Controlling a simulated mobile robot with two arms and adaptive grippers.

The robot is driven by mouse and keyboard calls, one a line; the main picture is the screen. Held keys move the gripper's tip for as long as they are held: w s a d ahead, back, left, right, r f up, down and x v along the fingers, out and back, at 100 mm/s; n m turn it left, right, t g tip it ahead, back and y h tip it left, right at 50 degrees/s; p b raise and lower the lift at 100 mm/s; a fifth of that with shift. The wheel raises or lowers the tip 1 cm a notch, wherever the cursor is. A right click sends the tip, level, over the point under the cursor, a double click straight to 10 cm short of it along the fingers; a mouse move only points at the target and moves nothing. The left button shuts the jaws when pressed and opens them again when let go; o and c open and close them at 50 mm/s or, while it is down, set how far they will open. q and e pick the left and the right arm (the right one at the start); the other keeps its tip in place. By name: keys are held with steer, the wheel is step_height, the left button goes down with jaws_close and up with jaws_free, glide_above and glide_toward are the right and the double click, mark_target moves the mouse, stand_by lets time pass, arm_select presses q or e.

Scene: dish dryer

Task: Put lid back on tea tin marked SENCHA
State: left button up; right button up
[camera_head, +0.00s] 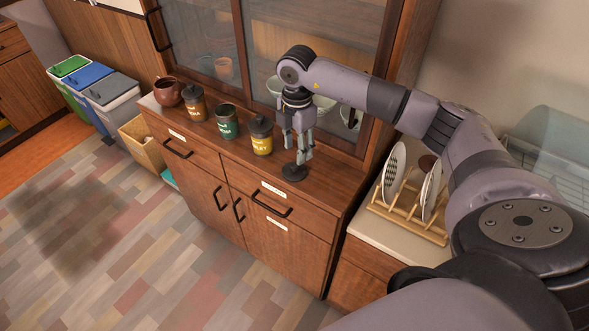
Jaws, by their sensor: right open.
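A green tin (228,121) stands on the wooden cabinet top between two other tins. It shows no raised lid, and its small label is hard to read. A dark round lid (294,173) lies on the cabinet top near the front edge, right of the yellow tin. My right gripper (303,157) points down, open and empty, with its fingers just above the lid. I cannot tell whether the fingertips touch it. My left gripper is not in view.
A yellow tin (262,136) with a dark lid stands close left of my right gripper. A brown tin (194,103) with a lid and a brown teapot (167,92) stand farther left. Glass cabinet doors rise behind. A wooden dish rack (408,217) with plates stands at the right.

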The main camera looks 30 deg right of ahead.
mark_target(294, 164)
steer(key=shift+a+f+p, duration=0.15)
steer(key=shift+f+p, duration=0.15)
steer(key=shift+f, duration=0.1)
steer(key=f+p, duration=0.1)
steer(key=f, duration=0.3)
steer(key=shift+a+f, duration=0.15)
steer(key=shift+a, duration=0.05)
steer(key=shift+c, duration=0.6)
steer(key=c, duration=0.8)
